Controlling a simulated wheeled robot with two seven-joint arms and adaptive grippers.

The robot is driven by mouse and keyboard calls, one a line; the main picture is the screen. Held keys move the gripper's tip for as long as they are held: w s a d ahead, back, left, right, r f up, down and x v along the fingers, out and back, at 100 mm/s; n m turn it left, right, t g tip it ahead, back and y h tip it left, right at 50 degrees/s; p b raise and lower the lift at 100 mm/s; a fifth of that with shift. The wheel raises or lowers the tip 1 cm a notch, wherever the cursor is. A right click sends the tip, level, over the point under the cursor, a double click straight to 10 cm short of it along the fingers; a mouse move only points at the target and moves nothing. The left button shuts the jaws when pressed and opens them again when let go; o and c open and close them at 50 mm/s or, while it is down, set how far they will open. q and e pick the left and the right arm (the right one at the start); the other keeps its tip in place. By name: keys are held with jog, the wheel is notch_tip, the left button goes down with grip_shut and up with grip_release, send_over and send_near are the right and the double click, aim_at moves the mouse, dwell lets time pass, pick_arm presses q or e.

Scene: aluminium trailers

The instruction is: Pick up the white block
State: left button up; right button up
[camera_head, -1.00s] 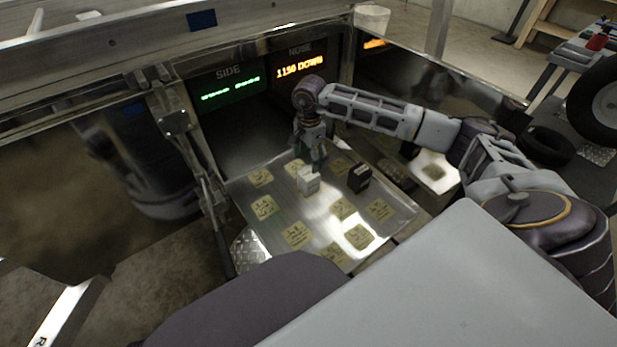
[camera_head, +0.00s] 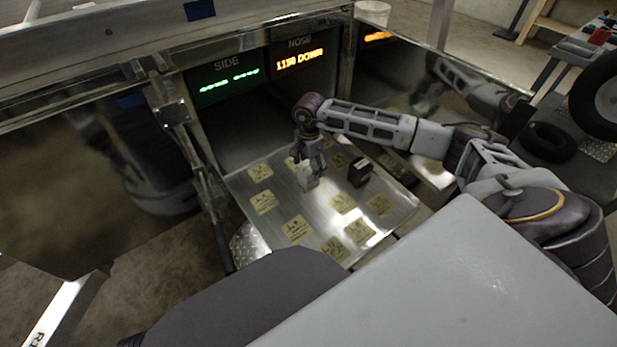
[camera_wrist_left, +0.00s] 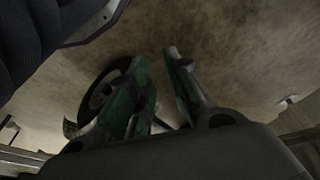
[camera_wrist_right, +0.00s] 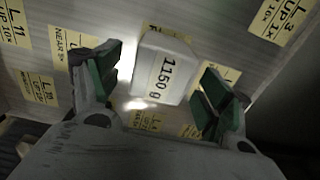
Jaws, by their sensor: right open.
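The white block (camera_head: 307,177) stands on the shiny metal tray (camera_head: 388,222) with yellow labels. In the right wrist view the white block (camera_wrist_right: 163,72) carries a label reading "1150 g". My right gripper (camera_head: 312,172) is over the block and partly covers it in the head view. In the right wrist view the right gripper (camera_wrist_right: 160,92) is open, with one green-padded finger on each side of the block and gaps between. My left gripper (camera_wrist_left: 160,75) is away from the tray above the floor; its two fingers are apart with nothing between them.
A black block (camera_head: 359,172) stands on the tray just right of the white block. Lit displays (camera_head: 299,60) are on the panel behind the tray. Metal trailer walls flank the tray on both sides. A wheel (camera_wrist_left: 100,90) is near the left gripper.

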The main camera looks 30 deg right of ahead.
pick_arm(q)
jog(key=shift+s+d+r, duration=0.1)
jog(key=shift+r, duration=0.3)
pick_arm(e)
jog(key=shift+f, duration=0.7)
pick_arm(q)
jog(key=shift+s+f, duration=0.15)
jog(key=shift+f, duration=0.05)
pick_arm(e)
jog(key=shift+f+b, duration=0.3)
jog(key=shift+f, duration=0.35)
notch_tip(320, 180, down, 3)
jog(key=shift+a+r+b, duration=0.1)
jog(key=shift+b, duration=0.35)
pick_arm(q)
jog(key=shift+w+d+r+t, duration=0.1)
jog(key=shift+r+t, duration=0.05)
jog(key=shift+r, duration=0.5)
jog(key=shift+w+d+r+t, duration=0.1)
jog(key=shift+r+t, duration=0.05)
jog(key=shift+r, duration=0.5)
pick_arm(e)
jog(key=shift+f, duration=0.55)
pick_arm(q)
jog(key=shift+f, duration=0.15)
pick_arm(e)
jog(key=c, duration=1.7)
jog(key=shift+w+r, duration=0.1)
jog(key=shift+w, duration=0.05)
grip_shut()
